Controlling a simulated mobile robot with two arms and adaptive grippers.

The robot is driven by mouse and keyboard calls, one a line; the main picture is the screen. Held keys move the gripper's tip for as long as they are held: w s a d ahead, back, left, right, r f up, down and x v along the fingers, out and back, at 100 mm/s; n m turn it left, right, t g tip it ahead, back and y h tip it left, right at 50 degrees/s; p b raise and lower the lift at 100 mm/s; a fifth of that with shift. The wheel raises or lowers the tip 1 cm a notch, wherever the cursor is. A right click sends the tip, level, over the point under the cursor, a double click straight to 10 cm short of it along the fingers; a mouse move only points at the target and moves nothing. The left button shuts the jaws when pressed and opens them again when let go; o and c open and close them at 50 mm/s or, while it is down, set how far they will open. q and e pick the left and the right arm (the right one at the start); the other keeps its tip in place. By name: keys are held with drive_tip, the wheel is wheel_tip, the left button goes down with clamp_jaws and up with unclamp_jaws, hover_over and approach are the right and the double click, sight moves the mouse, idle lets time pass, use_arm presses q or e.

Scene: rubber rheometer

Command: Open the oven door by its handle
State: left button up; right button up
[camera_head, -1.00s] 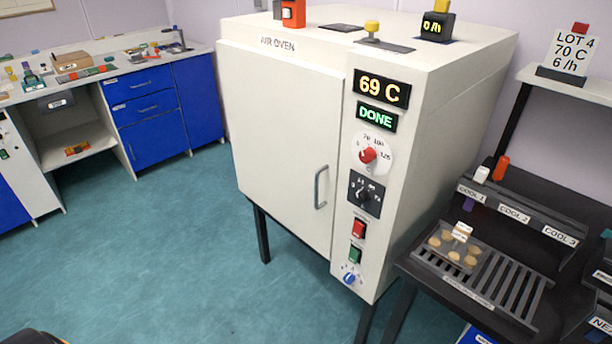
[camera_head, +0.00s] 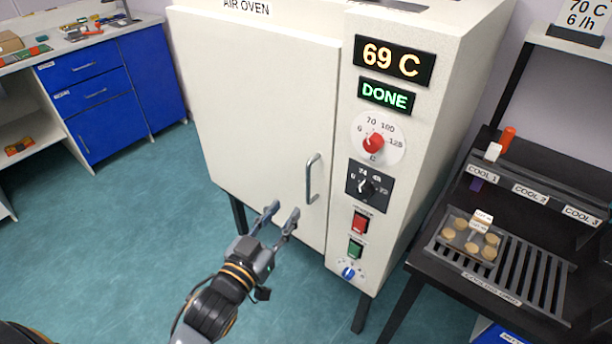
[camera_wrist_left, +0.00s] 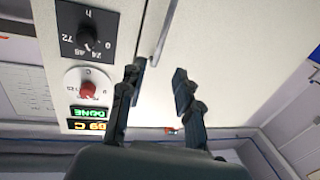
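The white air oven (camera_head: 265,110) stands in the middle of the head view with its door shut. Its grey vertical handle (camera_head: 313,178) is on the right side of the door; in the left wrist view the handle (camera_wrist_left: 165,30) shows beyond the fingertips. My left gripper (camera_head: 280,217) is open and empty, in front of the door, below and left of the handle and apart from it. In the left wrist view the two fingers (camera_wrist_left: 157,75) are spread, with the white door behind them. My right gripper is not in view.
The oven's control panel, with a red dial (camera_head: 373,142), lies right of the door. A black table (camera_head: 440,258) with a slotted rack and several tan discs stands at the right. Blue cabinets (camera_head: 98,95) are at the back left. The floor left of the oven is clear.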

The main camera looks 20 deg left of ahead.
sight(307, 181)
use_arm(q)
drive_tip(key=w, duration=0.4)
drive_tip(key=w+d, duration=0.1)
drive_tip(key=w, duration=0.3)
drive_tip(key=w+d, duration=0.1)
drive_tip(key=w, duration=0.3)
drive_tip(key=shift+w+p, duration=0.1)
drive_tip(key=shift+p, duration=0.25)
clamp_jaws()
drive_tip(key=shift+a, duration=0.1)
